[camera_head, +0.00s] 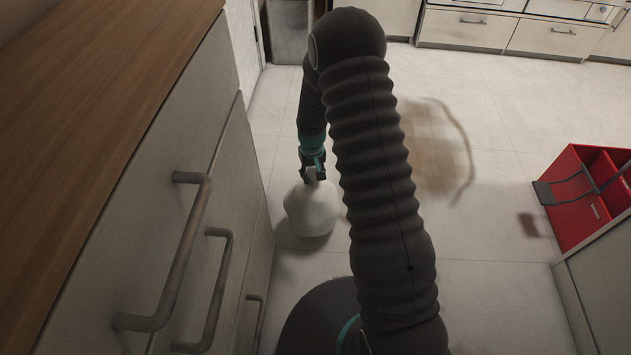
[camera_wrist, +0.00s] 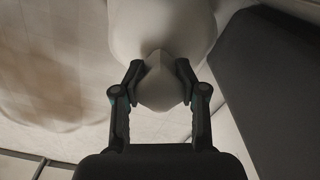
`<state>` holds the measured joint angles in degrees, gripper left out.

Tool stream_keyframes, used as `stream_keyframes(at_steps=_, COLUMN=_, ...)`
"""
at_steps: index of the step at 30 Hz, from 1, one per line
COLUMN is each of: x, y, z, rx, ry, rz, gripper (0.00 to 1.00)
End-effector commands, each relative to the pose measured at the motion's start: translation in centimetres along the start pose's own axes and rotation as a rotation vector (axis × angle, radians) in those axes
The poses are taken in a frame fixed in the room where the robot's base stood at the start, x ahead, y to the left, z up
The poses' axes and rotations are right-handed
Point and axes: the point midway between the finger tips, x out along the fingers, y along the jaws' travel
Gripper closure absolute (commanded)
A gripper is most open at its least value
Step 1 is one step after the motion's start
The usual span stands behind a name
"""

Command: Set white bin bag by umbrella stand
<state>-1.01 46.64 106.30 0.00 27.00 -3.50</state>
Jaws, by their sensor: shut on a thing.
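The white bin bag (camera_head: 311,210) hangs or rests at floor level between the drawer front and my arm in the head view. My gripper (camera_head: 313,172) is above it, shut on its gathered top. In the wrist view the bag (camera_wrist: 160,30) fills the top middle, and the fingers of my gripper (camera_wrist: 160,77) pinch its pointed neck from both sides. I cannot tell whether the bag's base touches the floor. I see nothing that is clearly an umbrella stand; a grey box-like thing (camera_head: 288,30) stands at the back, partly hidden by my arm.
A wooden-topped drawer unit (camera_head: 190,215) with bar handles runs close along the left. A red divided container (camera_head: 575,215) with a dark handle stands at the right. Pale cabinets (camera_head: 510,32) line the back. The tiled floor (camera_head: 510,120) in the middle right is clear.

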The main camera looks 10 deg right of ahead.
Motion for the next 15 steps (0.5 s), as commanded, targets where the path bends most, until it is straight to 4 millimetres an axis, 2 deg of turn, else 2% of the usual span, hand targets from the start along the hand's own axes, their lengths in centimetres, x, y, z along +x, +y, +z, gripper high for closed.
stream_keyframes(at_steps=8, x=3.3, y=0.1, z=0.1, rx=0.001, ry=-0.002, rz=0.0, gripper=1.0)
stream_keyframes(at_steps=15, x=3.5, y=0.1, z=0.0, rx=0.0, ry=0.001, rz=0.001, gripper=1.0)
